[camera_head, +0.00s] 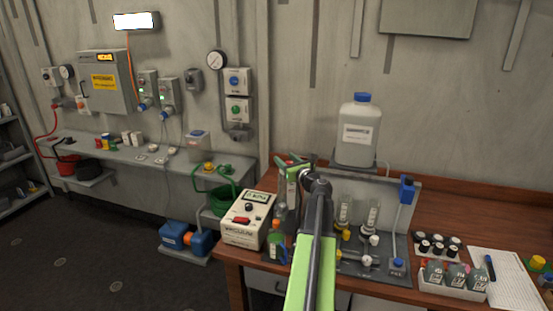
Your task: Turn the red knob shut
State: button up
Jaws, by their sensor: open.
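My gripper (293,172) is at the end of my green arm, above the left part of the wooden bench. Its jaws are open, and I see nothing held between them. A small red part (291,158) shows just behind the gripper, mostly hidden by it. I cannot tell whether it is the red knob or whether it touches the jaws. Another red part (242,220) sits on the front of a cream meter box (247,232), left of my arm.
A white jug with a blue cap (359,132) stands on a grey rig at the back. Dark-capped vials (437,243), a white rack (452,287) and a paper sheet (508,280) lie to the right. A blue pump (187,238) stands low at the left. The bench's back right is clear.

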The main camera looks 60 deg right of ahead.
jog(key=shift+w, duration=0.2)
jog(key=shift+s+a+r, duration=0.1)
jog(key=shift+r, duration=0.05)
jog(key=c, duration=0.5)
grip_shut()
